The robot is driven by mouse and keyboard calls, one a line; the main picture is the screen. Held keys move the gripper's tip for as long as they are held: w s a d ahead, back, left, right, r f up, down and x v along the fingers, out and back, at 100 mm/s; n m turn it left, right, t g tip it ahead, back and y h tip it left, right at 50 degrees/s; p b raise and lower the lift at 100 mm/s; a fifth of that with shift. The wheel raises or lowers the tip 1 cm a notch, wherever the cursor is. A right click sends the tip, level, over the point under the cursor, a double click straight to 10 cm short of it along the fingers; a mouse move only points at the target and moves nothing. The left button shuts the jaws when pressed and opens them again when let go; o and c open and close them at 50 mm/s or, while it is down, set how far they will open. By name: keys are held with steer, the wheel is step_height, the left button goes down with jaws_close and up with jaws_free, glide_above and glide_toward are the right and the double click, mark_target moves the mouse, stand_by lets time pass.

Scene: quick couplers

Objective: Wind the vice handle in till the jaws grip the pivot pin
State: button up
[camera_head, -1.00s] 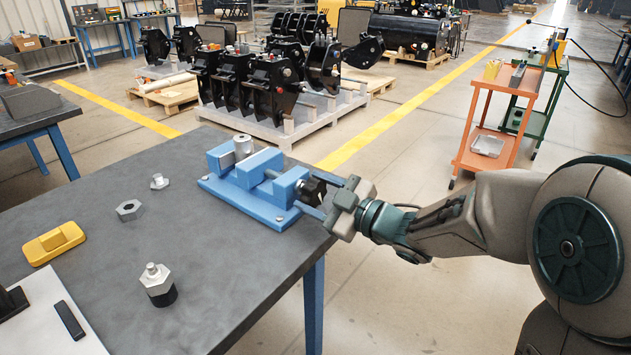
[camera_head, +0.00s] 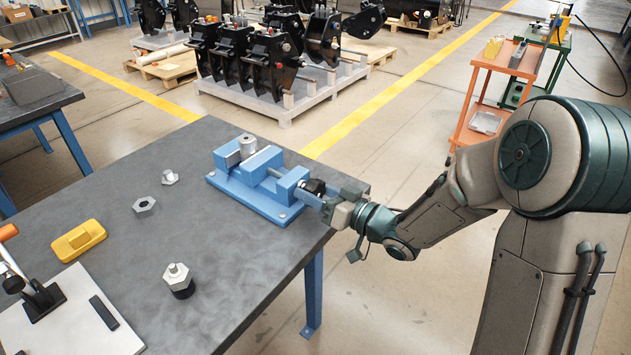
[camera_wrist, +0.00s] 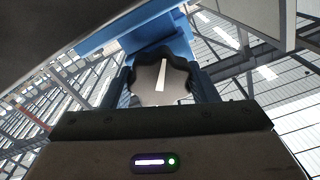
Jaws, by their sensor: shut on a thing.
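The blue vice (camera_head: 272,208) is on the grey workbench near its right-hand edge. The pivot pin (camera_head: 248,146), a short metal cylinder, stands upright between the fixed jaw (camera_head: 226,156) and the sliding jaw (camera_head: 262,164). The sliding jaw is close beside the pin; I cannot tell whether they touch. The vice handle (camera_head: 316,187) is a black lobed knob at the screw's right end. In the wrist view the knob (camera_wrist: 150,88) shows a white stripe, nearly upright. My gripper (camera_head: 324,199) is shut on the knob, with fingers on both sides of it.
A hex nut (camera_head: 146,205), a small flanged metal part (camera_head: 170,178), a hex fitting with a black base (camera_head: 178,278) and a yellow block (camera_head: 79,239) lie on the bench. A white board (camera_head: 70,325) with a clamp is at front left. Open floor lies right of the bench.

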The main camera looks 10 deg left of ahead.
steer(key=shift+m+p, duration=1.7)
steer(key=shift+m, duration=0.4)
steer(key=o, duration=1)
steer(key=shift+d, duration=0.1)
steer(key=v, duration=1.3)
steer(key=shift+s+d+f, duration=0.1)
steer(key=shift+s+d, duration=0.05)
steer(key=shift+d, duration=0.15)
